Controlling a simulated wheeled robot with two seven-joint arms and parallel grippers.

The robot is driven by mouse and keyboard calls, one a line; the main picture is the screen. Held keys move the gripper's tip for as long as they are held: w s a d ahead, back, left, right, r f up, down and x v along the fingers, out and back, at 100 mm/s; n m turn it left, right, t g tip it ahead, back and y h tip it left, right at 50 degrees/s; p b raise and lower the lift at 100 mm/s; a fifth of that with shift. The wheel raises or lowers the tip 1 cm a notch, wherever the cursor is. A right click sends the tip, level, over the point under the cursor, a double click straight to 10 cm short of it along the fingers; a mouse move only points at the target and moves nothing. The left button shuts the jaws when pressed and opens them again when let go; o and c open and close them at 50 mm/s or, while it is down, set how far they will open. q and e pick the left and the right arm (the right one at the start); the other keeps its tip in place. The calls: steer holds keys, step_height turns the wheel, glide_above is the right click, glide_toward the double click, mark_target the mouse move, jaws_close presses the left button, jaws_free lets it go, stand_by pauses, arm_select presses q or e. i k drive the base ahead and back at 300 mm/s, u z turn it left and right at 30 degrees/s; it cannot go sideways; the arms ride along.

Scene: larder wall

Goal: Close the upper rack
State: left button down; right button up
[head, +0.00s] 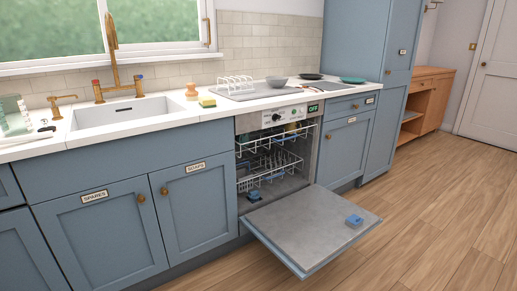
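The dishwasher (242,195) stands in the middle of the blue units with its door (305,222) folded down flat over the floor. Its upper rack (277,141), of white wire, is inside the opening under the control panel (282,117). It seems to stick out a little at the front, but I cannot tell how far. Some small items show in it. The lower rack (268,168), also white wire, sits below and appears mostly inside. Neither of my grippers is in view, so nothing of mine is seen touching the racks.
A small blue block (354,220) lies on the open door, and another small dark blue item (254,196) is near the door's hinge. Wooden floor (425,205) to the right is clear.

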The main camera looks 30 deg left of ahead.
mark_target(295, 135)
steer(key=u, duration=0.7)
steer(key=i, duration=1.85)
steer(key=z, duration=1.15)
